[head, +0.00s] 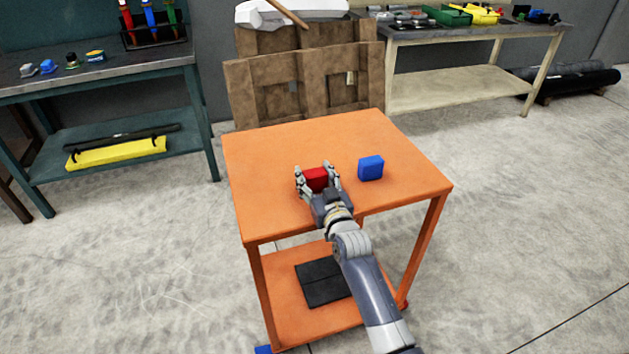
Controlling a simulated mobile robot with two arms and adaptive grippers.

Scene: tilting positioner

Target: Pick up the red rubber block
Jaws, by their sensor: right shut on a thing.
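The red rubber block (316,178) is at the middle of the orange table (265,150). My right gripper (317,176) reaches in from the front and is shut on the red block, with one finger on its left side and one on its right. The block's lower front is partly hidden by the gripper. I cannot tell whether the block touches the table top or is slightly above it. My left gripper is not in view.
A blue block (371,168) sits on the table, a little right of the gripper. Brown crates (304,85) stand behind the table. A teal workbench (100,85) is at the left, a pale bench (450,85) at the back right.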

